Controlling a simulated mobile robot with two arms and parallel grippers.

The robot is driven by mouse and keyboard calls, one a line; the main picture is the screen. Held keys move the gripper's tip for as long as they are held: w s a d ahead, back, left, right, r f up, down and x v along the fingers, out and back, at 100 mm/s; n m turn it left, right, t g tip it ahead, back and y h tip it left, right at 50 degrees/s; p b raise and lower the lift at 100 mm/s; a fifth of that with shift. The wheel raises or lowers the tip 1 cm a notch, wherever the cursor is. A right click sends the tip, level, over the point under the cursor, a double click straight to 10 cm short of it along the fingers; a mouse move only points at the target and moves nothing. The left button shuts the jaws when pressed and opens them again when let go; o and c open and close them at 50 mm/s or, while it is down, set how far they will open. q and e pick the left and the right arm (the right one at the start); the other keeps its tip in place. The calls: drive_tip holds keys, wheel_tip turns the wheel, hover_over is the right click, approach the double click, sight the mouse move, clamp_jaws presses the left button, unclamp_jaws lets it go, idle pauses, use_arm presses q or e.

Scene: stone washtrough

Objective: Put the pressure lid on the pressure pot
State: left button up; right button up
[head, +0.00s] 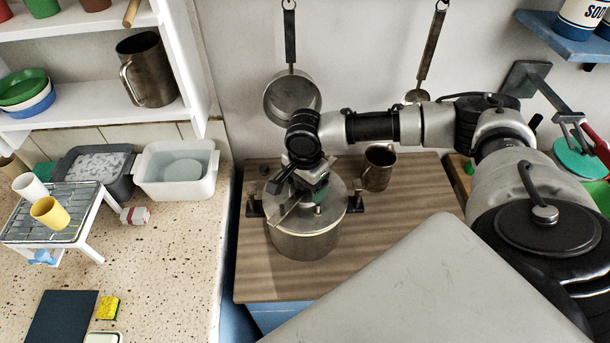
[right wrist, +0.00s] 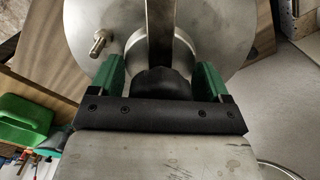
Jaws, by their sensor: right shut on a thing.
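The pressure pot (head: 305,246) is a steel pot with dark side handles, standing upright on the wooden worktop. The pressure lid (head: 332,198) is a round steel disc with a metal bar across it, a black knob and a small valve stem. It lies level over the pot's mouth; I cannot tell whether it rests on the rim or hovers just above. My right gripper (head: 308,192) points down and is shut on the lid's knob. In the right wrist view the green fingers (right wrist: 160,82) flank the knob, with the lid (right wrist: 222,35) beyond. My left gripper is not in view.
A metal mug (head: 378,168) stands on the worktop (head: 400,210) behind the pot, close to my right forearm. A pan (head: 291,98) hangs on the wall behind. To the left, a speckled counter holds a white basin (head: 176,188) and a wire rack (head: 60,222).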

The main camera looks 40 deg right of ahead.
drive_tip(key=o, duration=1.4)
wheel_tip(320, 180, up, 5)
drive_tip(key=p, duration=0.6)
drive_tip(key=shift+p, duration=0.3)
wheel_tip(320, 180, up, 2)
drive_tip(key=shift+r+p, duration=0.1)
drive_tip(key=shift+p, duration=0.9)
